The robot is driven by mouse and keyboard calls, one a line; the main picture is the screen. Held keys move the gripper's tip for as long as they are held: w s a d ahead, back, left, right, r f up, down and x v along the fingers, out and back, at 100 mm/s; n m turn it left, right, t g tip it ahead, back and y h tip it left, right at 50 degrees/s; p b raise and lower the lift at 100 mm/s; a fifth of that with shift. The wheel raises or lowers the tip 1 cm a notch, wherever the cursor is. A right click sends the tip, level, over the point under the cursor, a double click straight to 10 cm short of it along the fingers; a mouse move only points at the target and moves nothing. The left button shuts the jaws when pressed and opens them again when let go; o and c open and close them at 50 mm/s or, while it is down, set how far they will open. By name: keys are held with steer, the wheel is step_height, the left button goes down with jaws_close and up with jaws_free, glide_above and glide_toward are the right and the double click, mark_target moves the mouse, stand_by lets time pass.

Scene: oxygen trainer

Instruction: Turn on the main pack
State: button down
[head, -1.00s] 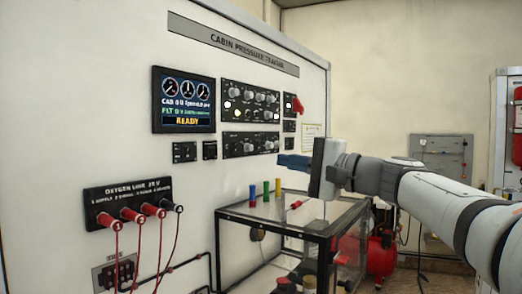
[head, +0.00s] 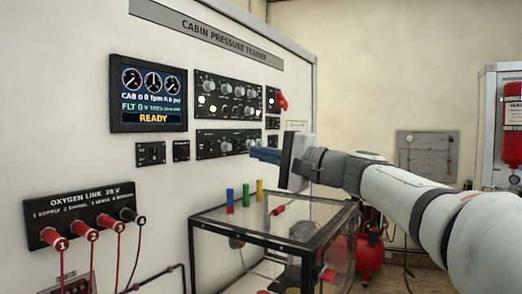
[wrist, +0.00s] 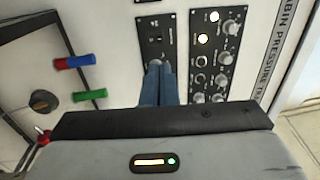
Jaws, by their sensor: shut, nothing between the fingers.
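The cabin pressure trainer panel (head: 60,120) stands upright at the left. Its screen (head: 148,117) reads READY. The upper control panel (head: 202,86) has knobs and lit round lamps; it also shows in the wrist view (wrist: 209,55). The lower control panel (head: 208,148) sits beneath it. I cannot read which control is the main pack. My gripper (head: 252,154) is shut and empty, its blue fingers at the lower panel's right end. In the wrist view, the fingers (wrist: 160,68) cover part of that lower panel (wrist: 155,28); I cannot tell whether they touch it.
A red guarded switch (head: 281,101) sits right of the upper panel. Small switch modules (head: 150,154) lie under the screen. An oxygen link box (head: 85,212) with red plugs and cables is lower left. A glass-topped cart (head: 290,228) with coloured cylinders stands below my gripper.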

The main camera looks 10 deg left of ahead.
mark_target(212, 143)
steer(key=p+x, duration=0.3)
steer(key=x, duration=0.8)
steer(key=shift+a+p, duration=0.1)
steer(key=shift+p, duration=0.25)
steer(key=shift+a, duration=0.1)
